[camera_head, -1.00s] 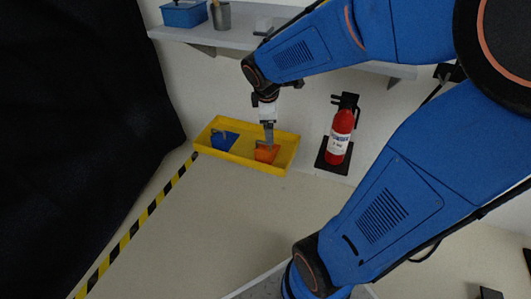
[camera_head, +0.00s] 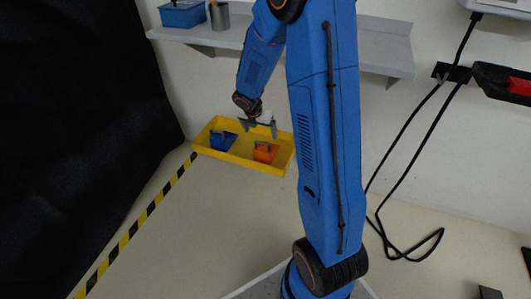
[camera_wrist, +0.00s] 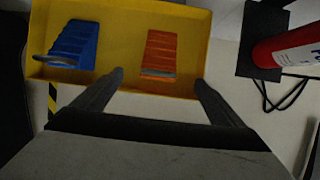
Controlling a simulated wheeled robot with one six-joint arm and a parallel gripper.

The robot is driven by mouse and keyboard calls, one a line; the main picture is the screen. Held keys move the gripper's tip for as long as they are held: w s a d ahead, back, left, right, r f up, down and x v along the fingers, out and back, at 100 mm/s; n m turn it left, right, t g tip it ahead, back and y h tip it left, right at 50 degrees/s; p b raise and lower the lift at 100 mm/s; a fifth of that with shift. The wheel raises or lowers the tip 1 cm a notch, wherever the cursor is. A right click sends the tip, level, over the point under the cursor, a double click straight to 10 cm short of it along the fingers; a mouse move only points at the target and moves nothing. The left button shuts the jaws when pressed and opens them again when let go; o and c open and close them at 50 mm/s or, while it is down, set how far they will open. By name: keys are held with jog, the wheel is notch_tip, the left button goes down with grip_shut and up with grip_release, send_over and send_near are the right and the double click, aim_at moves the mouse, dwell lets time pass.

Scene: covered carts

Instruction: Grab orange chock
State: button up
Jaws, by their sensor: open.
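The orange chock (camera_head: 265,152) sits in the right part of a yellow tray (camera_head: 226,155) on the floor by the wall. A blue chock (camera_head: 222,141) lies in the same tray to its left. My gripper (camera_head: 259,128) is open and empty above the tray, apart from both chocks. In the wrist view the orange chock (camera_wrist: 160,54) is ahead, between the lines of the two open fingers (camera_wrist: 160,80). The blue chock (camera_wrist: 74,45) is left of the left finger there.
A grey shelf (camera_head: 345,46) with a blue bin (camera_head: 183,14) and a grey cup (camera_head: 219,15) hangs above the tray. A black curtain (camera_head: 80,110) and striped floor tape (camera_head: 139,222) are at left.

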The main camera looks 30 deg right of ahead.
aim_at(265, 147)
jog(key=x, duration=1.7)
jog(key=shift+f, duration=0.1)
jog(key=c, duration=2)
